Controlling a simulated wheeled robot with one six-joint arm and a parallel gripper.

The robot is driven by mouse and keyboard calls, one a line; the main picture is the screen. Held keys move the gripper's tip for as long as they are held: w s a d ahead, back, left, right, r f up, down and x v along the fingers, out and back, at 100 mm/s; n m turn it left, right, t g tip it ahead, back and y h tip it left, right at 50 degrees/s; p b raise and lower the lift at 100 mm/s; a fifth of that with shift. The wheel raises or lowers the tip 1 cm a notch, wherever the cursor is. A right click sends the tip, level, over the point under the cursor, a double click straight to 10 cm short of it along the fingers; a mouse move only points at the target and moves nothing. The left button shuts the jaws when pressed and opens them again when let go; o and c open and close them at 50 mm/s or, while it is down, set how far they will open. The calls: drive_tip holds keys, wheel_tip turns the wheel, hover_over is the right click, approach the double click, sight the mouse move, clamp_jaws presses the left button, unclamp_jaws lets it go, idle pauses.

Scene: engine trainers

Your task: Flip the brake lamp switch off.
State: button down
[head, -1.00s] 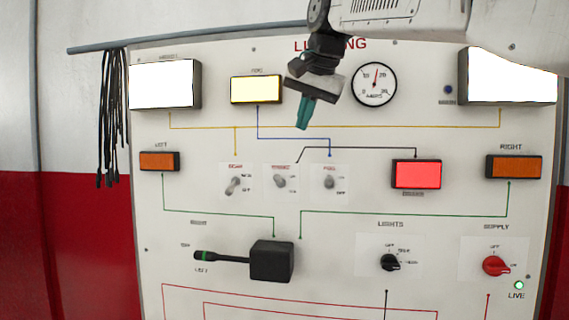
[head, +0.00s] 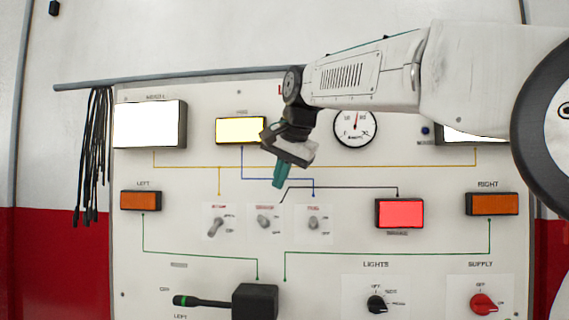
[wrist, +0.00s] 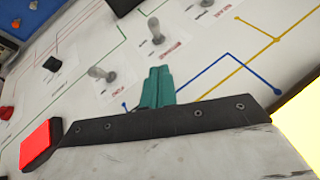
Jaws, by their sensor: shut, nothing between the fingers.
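The brake switch (head: 264,222) is the middle of three small toggles on the white panel, and a black line runs from near it to the brake lamp (head: 399,214). The lamp glows red. The toggle's lever appears to lean up and left; its small labels are hard to read. My gripper (head: 278,184) has teal fingers, shut and empty, above and slightly right of the brake switch, apart from it in the picture. In the wrist view the shut fingertips (wrist: 158,82) point toward the panel, with the brake switch (wrist: 156,33) beyond them and the red lamp (wrist: 40,143) at lower left.
The left toggle (head: 216,227) and the fog toggle (head: 313,223) stand close on either side. A black stalk unit (head: 255,302) projects below. The lit yellow fog lamp (head: 241,131) is above left. Lights knob (head: 377,304) and red supply knob (head: 484,304) are lower right.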

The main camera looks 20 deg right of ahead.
sight(262, 221)
wheel_tip(262, 221, down, 6)
drive_tip(key=w+a, duration=0.1)
drive_tip(key=a, duration=0.1)
drive_tip(key=shift+w+a, duration=0.15)
drive_tip(key=shift+w, duration=0.2)
